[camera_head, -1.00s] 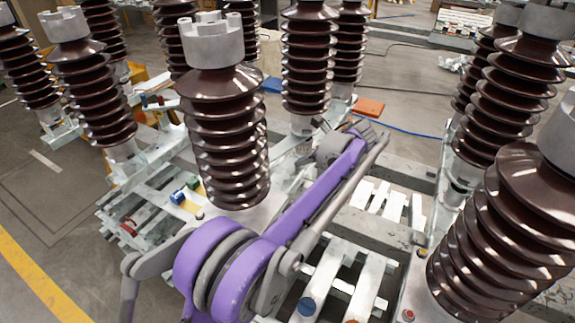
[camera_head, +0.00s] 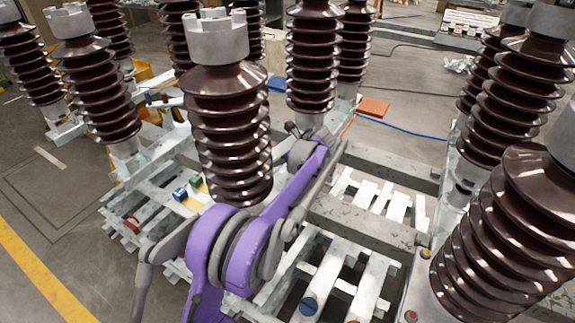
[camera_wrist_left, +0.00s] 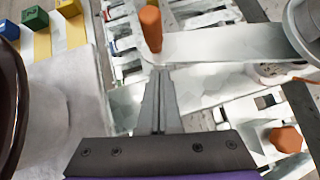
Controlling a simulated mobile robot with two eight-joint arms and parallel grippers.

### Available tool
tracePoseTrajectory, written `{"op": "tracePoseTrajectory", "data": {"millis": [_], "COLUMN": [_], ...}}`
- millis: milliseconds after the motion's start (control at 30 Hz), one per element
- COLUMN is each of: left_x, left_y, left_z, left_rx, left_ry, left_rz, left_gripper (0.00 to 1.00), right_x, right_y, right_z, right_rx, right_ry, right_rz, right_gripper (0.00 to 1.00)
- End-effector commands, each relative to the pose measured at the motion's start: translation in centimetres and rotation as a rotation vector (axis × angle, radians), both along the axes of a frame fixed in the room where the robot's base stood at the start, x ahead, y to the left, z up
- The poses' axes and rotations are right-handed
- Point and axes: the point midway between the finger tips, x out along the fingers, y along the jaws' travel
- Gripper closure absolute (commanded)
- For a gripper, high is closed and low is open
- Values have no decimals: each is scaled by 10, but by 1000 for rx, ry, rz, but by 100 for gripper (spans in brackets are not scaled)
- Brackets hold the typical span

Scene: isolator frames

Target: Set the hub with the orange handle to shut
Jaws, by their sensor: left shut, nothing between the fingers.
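In the left wrist view an upright orange handle (camera_wrist_left: 151,28) stands at the end of a flat pale metal lever (camera_wrist_left: 225,43). The lever runs right to a round grey hub (camera_wrist_left: 303,22), cut off by the picture edge. My left gripper (camera_wrist_left: 161,74) is shut and empty. Its fingertips show just below the orange handle in that view; I cannot tell whether they touch the lever. In the head view my purple left arm reaches in among the insulators, with its wrist (camera_head: 304,150) near the central post's base. The orange handle cannot be made out there. My right gripper is not in view.
Brown ribbed insulators (camera_head: 228,120) stand close around my left arm, with more on the right (camera_head: 510,225). Pale metal frame bars (camera_head: 360,222) lie below. Small blue and green blocks (camera_head: 195,181) sit on the frame. An orange flat piece (camera_head: 373,107) lies behind.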

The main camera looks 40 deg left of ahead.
Motion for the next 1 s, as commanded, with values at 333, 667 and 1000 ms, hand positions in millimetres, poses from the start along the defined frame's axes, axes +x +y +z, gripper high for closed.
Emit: {"op": "tracePoseTrajectory", "data": {"millis": [333,667,1000], "left_x": [1,-1,-1], "left_y": [6,32,35], "left_z": [0,1,0], "left_rx": [0,0,0], "left_ry": [-1,-1,0], "left_rz": [0,4,1], "left_gripper": [100,100,100], "right_x": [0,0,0], "right_y": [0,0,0], "right_z": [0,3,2], "right_rx": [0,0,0], "right_ry": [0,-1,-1], "right_rz": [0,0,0], "right_gripper": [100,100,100]}}
